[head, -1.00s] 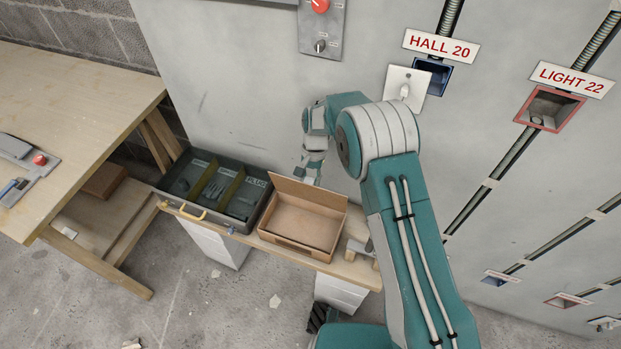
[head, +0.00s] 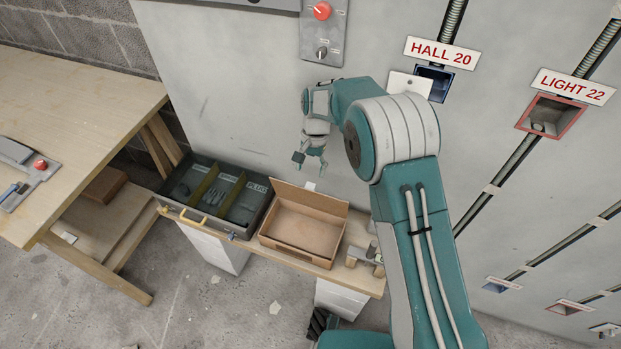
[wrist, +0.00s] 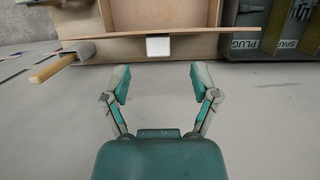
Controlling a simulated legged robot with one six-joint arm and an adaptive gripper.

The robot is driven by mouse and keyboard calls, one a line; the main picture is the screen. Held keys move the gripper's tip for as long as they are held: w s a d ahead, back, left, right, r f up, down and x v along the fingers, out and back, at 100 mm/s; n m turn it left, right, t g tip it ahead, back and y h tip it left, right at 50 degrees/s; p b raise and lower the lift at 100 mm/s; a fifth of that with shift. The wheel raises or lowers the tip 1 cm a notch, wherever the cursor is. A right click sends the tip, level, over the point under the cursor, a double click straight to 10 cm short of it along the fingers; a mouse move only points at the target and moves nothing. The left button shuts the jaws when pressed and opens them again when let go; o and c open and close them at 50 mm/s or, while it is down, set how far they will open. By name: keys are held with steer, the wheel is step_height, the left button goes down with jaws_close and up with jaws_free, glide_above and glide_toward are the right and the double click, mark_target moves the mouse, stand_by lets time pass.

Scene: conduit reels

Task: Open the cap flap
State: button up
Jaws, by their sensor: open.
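An open cardboard box (head: 298,240) stands on the low bench, its back flap (head: 325,205) raised along the wall side. A small white tab (head: 310,186) sits at the flap's top edge; it also shows in the wrist view (wrist: 158,46). My gripper (head: 310,165) points down above and behind the flap, near the wall. In the wrist view my gripper (wrist: 160,80) has its fingers spread and empty, with the tab ahead between them and not touching. I cannot tell for certain whether this flap is the cap flap.
A grey divided tray (head: 228,228) with a yellow handle stands left of the box. A control panel (head: 322,50) is on the wall above. A white plate (head: 408,86) by HALL 20 is partly hidden by my arm.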

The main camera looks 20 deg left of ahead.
steer(key=shift+r, duration=1.05)
